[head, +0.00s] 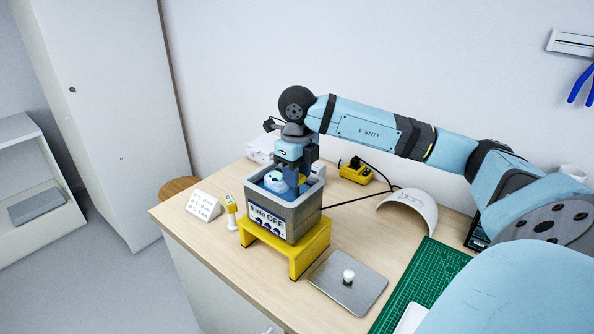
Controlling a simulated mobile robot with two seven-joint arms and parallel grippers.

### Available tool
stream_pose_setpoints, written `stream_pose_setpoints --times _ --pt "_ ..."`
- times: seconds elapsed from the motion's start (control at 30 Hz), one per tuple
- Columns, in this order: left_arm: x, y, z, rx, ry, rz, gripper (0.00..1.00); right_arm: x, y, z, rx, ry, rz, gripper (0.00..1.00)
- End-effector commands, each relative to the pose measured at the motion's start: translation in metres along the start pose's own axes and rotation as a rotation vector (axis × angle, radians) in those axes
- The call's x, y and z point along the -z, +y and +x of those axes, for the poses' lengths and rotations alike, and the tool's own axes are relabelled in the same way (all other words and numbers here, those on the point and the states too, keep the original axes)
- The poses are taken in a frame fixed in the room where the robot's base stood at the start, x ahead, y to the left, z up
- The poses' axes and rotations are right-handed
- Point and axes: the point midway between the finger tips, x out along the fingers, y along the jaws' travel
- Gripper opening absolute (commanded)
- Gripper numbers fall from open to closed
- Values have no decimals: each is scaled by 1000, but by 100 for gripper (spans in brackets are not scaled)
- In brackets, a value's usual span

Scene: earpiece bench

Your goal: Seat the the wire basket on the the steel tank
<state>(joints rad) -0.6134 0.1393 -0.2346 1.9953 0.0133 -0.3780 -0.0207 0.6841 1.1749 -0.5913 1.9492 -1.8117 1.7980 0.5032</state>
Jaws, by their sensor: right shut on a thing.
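The steel tank (317,197) is a grey open-topped box with a display panel on its front. It stands on a yellow stand (293,262). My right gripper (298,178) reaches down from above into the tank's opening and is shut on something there. The wire basket cannot be made out clearly; the gripper and the tank walls hide what is held. Blue and whitish shapes show inside the tank beside the gripper. I cannot tell whether the basket is resting in the tank. My left gripper is not in view.
A flat steel lid with a white knob (348,280) lies right of the stand. A yellow-and-white handheld device (231,210) and a white card (204,206) stand left. Behind are a yellow box (357,172) with a cable and a white curved shell (413,208). A green mat (432,277) lies right.

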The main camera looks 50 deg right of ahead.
Motion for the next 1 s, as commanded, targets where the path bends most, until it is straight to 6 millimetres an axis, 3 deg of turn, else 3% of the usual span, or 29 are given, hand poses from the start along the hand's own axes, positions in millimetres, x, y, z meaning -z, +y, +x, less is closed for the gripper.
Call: stream_pose_setpoints --times 0.33,0.8,0.83,0.93,1.0 --pt "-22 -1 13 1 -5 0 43 0 0 29 0 -1 0 10" --pt "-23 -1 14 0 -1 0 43 0 0 34 0 -1 0 10" --pt "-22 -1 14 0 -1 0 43 0 0 34 0 -1 0 40" --pt "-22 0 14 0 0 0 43 0 0 34 0 -1 0 63" --pt "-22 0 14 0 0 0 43 0 0 34 0 -1 0 63"
